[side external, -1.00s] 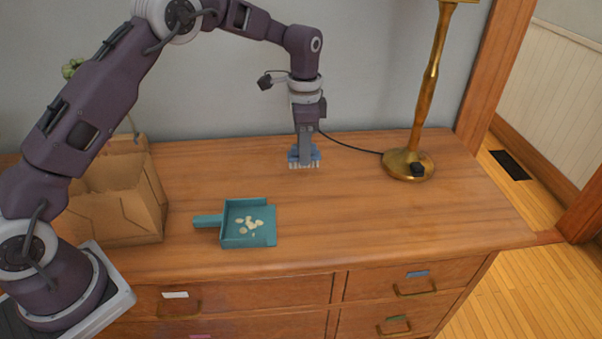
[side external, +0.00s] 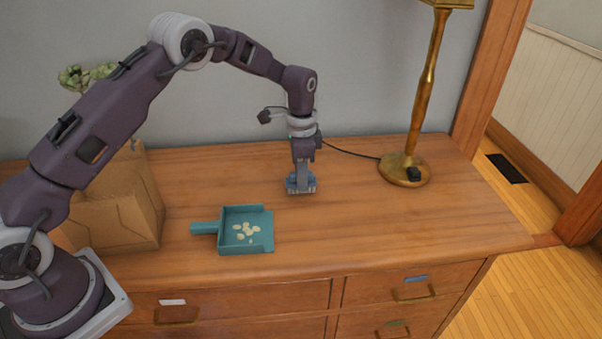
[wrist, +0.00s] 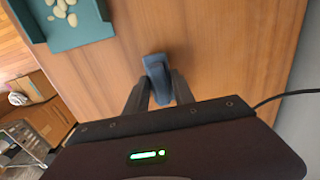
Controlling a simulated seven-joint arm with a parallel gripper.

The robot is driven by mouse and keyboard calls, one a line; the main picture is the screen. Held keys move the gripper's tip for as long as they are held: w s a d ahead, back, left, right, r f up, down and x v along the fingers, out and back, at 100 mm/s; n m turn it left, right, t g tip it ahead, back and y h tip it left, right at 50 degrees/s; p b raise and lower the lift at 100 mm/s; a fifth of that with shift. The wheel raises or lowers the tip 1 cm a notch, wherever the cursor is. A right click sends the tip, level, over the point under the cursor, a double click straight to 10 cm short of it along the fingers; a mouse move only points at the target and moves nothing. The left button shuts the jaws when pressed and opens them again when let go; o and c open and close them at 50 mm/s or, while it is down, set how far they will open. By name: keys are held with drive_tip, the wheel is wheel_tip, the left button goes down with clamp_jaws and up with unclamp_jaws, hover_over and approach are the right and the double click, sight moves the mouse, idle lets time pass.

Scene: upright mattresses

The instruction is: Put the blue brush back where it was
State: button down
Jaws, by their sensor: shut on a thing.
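The blue brush (side external: 301,188) is in my gripper (side external: 301,178), bristles down, at or just above the dresser top, right of the dustpan. Whether the bristles touch the wood I cannot tell. In the wrist view, the two dark fingers of my gripper (wrist: 158,98) are shut on the brush (wrist: 157,66), and its blue end shows between and beyond them. The teal dustpan (side external: 265,218) lies flat on the dresser with several pale pieces (side external: 245,232) in it; it also shows at the wrist view's upper left (wrist: 85,33).
A brown paper bag (side external: 125,215) stands at the left of the dresser top (side external: 400,225). A brass lamp (side external: 405,168) stands at the right, its black cord running along the back. The wood between brush and lamp is clear.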

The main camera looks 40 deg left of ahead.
drive_tip(key=shift+f, duration=0.65)
drive_tip(key=c, duration=1)
unclamp_jaws()
wheel_tip(320, 180, up, 7)
drive_tip(key=shift+f, duration=0.1)
drive_tip(key=s+r+n+t, duration=0.1)
drive_tip(key=s+r+n, duration=0.1)
drive_tip(key=s+r, duration=0.5)
drive_tip(key=s+r+n+t, duration=0.1)
drive_tip(key=s+r, duration=0.3)
drive_tip(key=r, duration=0.6)
drive_tip(key=s+r+n+t, duration=0.25)
drive_tip(key=s+r, duration=0.25)
drive_tip(key=s, duration=0.7)
drive_tip(key=s+f+n+t, duration=0.1)
drive_tip(key=s+f+n, duration=0.2)
drive_tip(key=s, duration=1)
drive_tip(key=shift+s+f, duration=0.25)
drive_tip(key=shift+f, duration=0.15)
